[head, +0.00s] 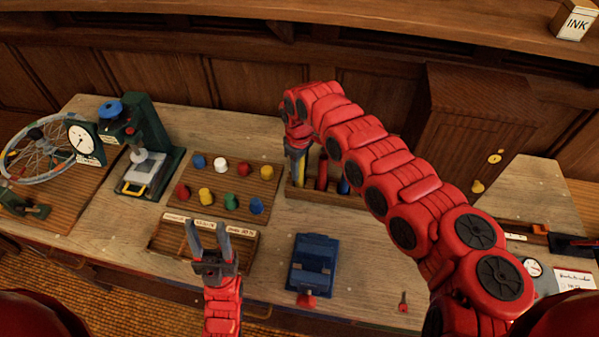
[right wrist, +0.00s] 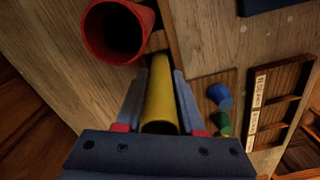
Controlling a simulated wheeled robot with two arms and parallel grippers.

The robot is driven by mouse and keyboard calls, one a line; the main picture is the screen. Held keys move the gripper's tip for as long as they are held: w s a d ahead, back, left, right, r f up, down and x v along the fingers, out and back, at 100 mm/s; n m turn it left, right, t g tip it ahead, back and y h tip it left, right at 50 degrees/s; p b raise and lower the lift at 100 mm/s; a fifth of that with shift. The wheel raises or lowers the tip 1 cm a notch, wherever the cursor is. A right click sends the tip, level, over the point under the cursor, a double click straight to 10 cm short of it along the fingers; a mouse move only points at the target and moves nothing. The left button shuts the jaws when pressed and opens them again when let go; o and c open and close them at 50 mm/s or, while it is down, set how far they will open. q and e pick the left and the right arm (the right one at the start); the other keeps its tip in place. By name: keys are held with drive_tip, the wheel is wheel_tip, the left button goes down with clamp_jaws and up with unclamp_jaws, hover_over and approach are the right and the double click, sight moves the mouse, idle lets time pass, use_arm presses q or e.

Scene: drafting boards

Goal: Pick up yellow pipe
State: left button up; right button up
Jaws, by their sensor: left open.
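The yellow pipe (head: 300,165) stands in a wooden rack at the back middle of the table, partly hidden by my right gripper (head: 297,158). In the right wrist view the yellow pipe (right wrist: 160,95) lies between the two fingers of my right gripper (right wrist: 160,90). The fingers are close along both its sides; I cannot tell whether they press on it. My left gripper (head: 209,232) is open and empty, above the front edge of the labelled wooden tray.
A red pipe (head: 321,172) and a blue pipe (head: 343,186) stand beside the yellow one; the red pipe (right wrist: 118,30) looms close in the wrist view. A peg board (head: 222,182) with several coloured pegs, a blue box (head: 313,262) and a green press (head: 150,140) occupy the table.

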clamp_jaws()
